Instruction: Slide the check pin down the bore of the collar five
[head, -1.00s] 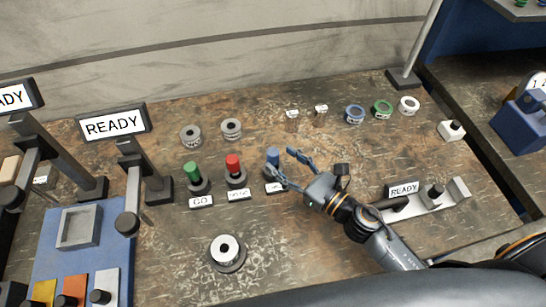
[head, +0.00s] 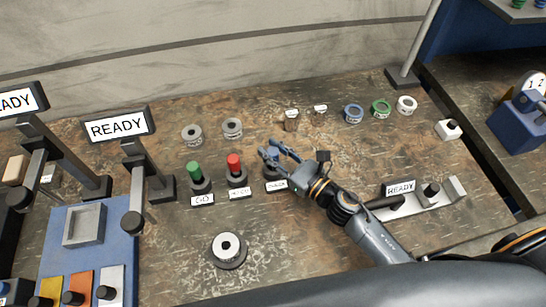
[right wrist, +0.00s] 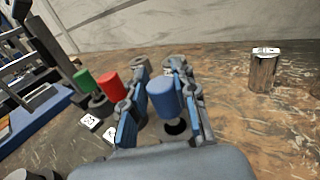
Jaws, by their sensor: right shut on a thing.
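The blue-topped check pin (right wrist: 165,97) stands upright between the fingers of my right gripper (head: 272,150), which is shut on it. A dark round shape shows just below it in the right wrist view; I cannot tell whether the pin is clear of its holder. Its label (head: 276,186) lies in front. A grey collar (head: 228,246) sits on a round base at the front. Two more grey collars, one at left (head: 192,134) and one at right (head: 232,127), stand at the back. I cannot read which is five. My left gripper is not in view.
Green (head: 194,171) and red (head: 234,163) pins stand in holders left of my gripper. Small metal cylinders (head: 291,120) and blue, green and white rings (head: 354,113) stand behind. A READY fixture (head: 415,200) is at right. Bench around the front collar is clear.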

